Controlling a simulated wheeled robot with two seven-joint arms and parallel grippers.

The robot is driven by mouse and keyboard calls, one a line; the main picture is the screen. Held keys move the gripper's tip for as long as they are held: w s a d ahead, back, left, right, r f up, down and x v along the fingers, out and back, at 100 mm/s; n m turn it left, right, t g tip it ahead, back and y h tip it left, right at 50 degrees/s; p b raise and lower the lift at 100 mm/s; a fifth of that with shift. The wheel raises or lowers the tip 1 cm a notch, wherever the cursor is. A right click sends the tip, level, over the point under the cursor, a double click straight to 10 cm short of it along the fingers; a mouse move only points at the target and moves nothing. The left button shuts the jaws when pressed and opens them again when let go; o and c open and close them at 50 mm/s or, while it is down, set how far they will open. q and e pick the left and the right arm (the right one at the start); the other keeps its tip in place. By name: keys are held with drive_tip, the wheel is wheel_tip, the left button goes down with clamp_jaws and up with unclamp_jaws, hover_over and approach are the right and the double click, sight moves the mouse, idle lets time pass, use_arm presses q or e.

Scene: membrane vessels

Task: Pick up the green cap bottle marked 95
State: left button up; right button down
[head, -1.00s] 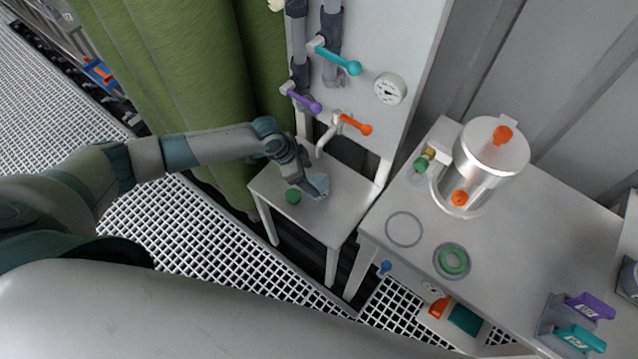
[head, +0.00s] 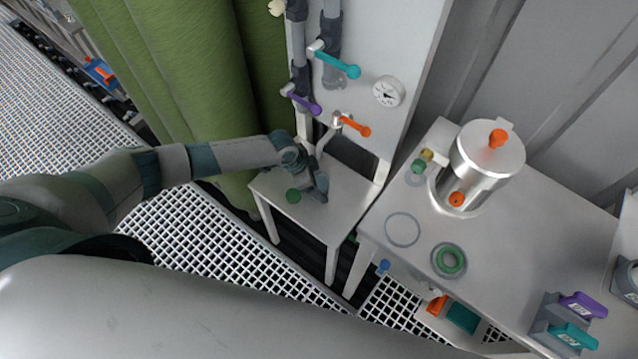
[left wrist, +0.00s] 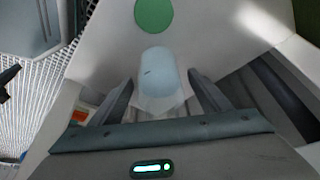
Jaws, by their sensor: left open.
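A round green cap (head: 293,196) shows on the small white table in the head view. It also shows in the left wrist view (left wrist: 154,15), beyond my fingers. No mark 95 is readable. My left gripper (head: 320,192) is over the table, just right of the green cap. In the left wrist view the gripper (left wrist: 163,88) is open, with a pale blue translucent vessel (left wrist: 160,72) between or just beyond its fingers. I cannot tell whether they touch it. The gripper hides this vessel in the head view. My right gripper is not in view.
The small white table (head: 335,222) stands below a panel with an orange-handled tap (head: 352,124). A larger table (head: 500,245) at right holds a steel vessel (head: 486,165) and a green ring (head: 450,262). A green curtain (head: 165,70) hangs behind my arm.

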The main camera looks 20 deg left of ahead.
use_arm(q)
drive_tip(key=shift+f, duration=0.1)
idle(0.4)
drive_tip(key=c, duration=1.4)
drive_tip(key=shift+c, duration=0.2)
drive_tip(key=shift+b, duration=0.45)
drive_tip(key=shift+s+r, duration=0.25)
drive_tip(key=s+b, duration=0.2)
drive_tip(key=s, duration=1.5)
drive_tip(key=shift+s+b, duration=0.2)
drive_tip(key=shift+b, duration=0.1)
drive_tip(key=shift+a, duration=0.1)
